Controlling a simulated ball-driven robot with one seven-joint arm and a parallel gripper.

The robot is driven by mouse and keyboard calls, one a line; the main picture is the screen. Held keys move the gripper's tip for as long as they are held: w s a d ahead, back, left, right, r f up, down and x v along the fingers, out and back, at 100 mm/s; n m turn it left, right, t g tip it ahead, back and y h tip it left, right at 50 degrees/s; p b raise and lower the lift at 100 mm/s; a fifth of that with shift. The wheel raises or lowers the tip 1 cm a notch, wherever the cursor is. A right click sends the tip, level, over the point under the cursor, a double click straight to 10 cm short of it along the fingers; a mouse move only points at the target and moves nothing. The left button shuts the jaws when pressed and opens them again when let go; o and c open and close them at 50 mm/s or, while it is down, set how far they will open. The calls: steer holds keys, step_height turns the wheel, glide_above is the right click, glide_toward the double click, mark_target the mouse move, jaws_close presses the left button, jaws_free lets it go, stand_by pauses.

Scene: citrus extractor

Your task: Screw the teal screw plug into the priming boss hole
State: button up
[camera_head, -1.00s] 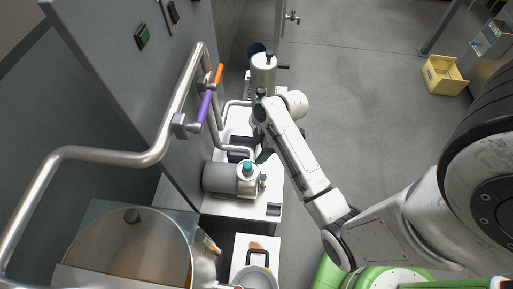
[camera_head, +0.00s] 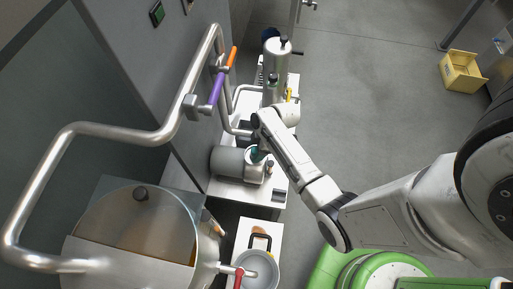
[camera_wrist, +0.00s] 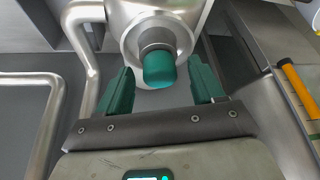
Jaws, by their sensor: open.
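The teal screw plug (camera_wrist: 160,70) has a rounded cap. It stands on the grey collar of the priming boss (camera_wrist: 156,38), on the round metal pump housing (camera_wrist: 128,18). How deep it sits in the hole cannot be seen. My gripper (camera_wrist: 160,78) is open, with one teal finger on each side of the plug and a gap on both sides. In the head view my gripper (camera_head: 256,153) is at the boss end of the grey pump (camera_head: 228,161), and my wrist partly hides the plug there.
Bent steel pipes (camera_wrist: 86,50) run close on the left of the wrist view. An orange handle (camera_wrist: 299,88) lies at the right. In the head view, a tall steel cylinder (camera_head: 272,68) stands behind the pump, and a large steel tank (camera_head: 130,235) is at front left.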

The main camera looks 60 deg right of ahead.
steer(key=shift+c, duration=0.5)
steer(key=c, duration=1)
steer(key=shift+s+a+m+p, duration=0.1)
steer(key=shift+m+p, duration=0.3)
steer(key=shift+c, duration=0.2)
steer(key=shift+m+h, duration=0.3)
steer(key=shift+m, duration=0.1)
steer(key=shift+m+p, duration=0.3)
steer(key=shift+p, duration=0.05)
steer(key=shift+m+t+h, duration=0.3)
steer(key=shift+m, duration=0.3)
steer(key=shift+p, duration=0.35)
steer(key=shift+m+h, duration=0.3)
steer(key=shift+m, duration=0.5)
